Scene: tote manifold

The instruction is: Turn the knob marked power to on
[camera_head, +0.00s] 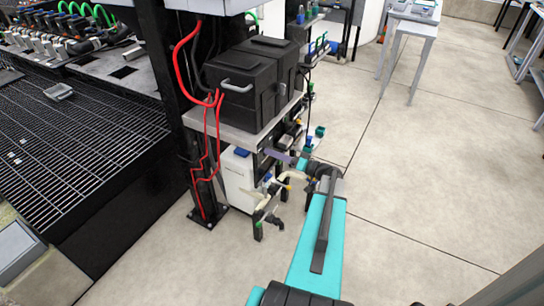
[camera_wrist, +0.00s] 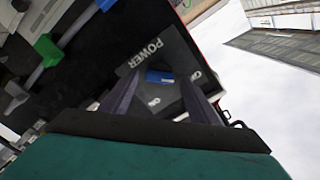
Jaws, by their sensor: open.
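In the wrist view, a blue knob (camera_wrist: 160,76) sits on a dark grey panel (camera_wrist: 180,58) beside a white POWER label (camera_wrist: 146,54). In the head view my gripper (camera_head: 277,156) reaches left toward the equipment under the shelf; I cannot make out the power knob there.
A shelf (camera_head: 222,128) bearing black cases (camera_head: 246,90) stands above a white container (camera_head: 238,178) and several pipes and valves. A black post with red cables is at left. Green and grey fittings (camera_wrist: 48,50) show at the wrist view's left. Open floor (camera_head: 430,190) lies at right.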

